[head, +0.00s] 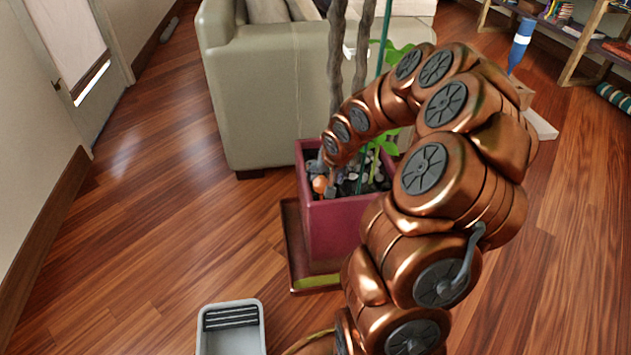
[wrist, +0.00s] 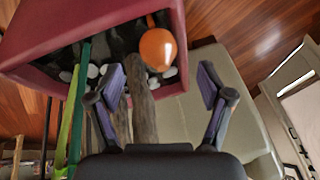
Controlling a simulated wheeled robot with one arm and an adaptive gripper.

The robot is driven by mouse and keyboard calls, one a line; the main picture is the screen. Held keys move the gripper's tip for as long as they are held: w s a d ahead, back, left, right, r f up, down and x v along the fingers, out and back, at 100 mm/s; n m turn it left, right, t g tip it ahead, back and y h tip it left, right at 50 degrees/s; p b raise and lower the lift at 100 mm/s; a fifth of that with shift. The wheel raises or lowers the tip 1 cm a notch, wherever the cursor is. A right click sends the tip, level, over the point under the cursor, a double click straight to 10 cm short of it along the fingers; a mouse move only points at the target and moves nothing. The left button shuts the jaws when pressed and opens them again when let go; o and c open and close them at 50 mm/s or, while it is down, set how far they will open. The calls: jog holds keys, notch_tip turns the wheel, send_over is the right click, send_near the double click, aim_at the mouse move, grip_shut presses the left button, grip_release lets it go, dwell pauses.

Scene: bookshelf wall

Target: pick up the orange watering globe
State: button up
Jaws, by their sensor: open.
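The orange watering globe (head: 320,184) sits in the left part of a dark red square planter (head: 338,232), close to the rim. In the wrist view the globe (wrist: 158,49) is a glossy orange bulb with a short stem above it, beside the planter's wall (wrist: 90,27). My gripper (wrist: 160,82) is open, with its two purple-padded fingers apart. The globe lies beyond the fingertips, between them in the picture and apart from both. In the head view my arm reaches over the planter, and the gripper is mostly hidden there.
Brown trunks (head: 338,60) and a green stake (wrist: 78,110) rise from the planter near the gripper. Pale pebbles lie on the soil. A beige sofa (head: 265,95) stands behind. A grey tray (head: 231,342) is on the floor in front. Wooden floor on the left is clear.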

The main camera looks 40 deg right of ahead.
aim_at(323, 182)
jog(key=shift+w+f, duration=0.2)
jog(key=shift+f, duration=0.2)
jog(key=shift+d+b+x, duration=0.1)
jog(key=shift+b+x, duration=0.2)
jog(key=shift+x, duration=0.4)
jog(key=shift+d+b+x, duration=0.15)
jog(key=shift+b+x, duration=0.15)
jog(key=shift+x, duration=0.4)
jog(key=b+x, duration=0.1)
jog(key=x, duration=0.3)
jog(key=shift+s+f, duration=0.1)
jog(key=shift+s, duration=0.05)
jog(key=shift+a, duration=0.1)
jog(key=shift+c, duration=0.4)
jog(key=c, duration=1.2)
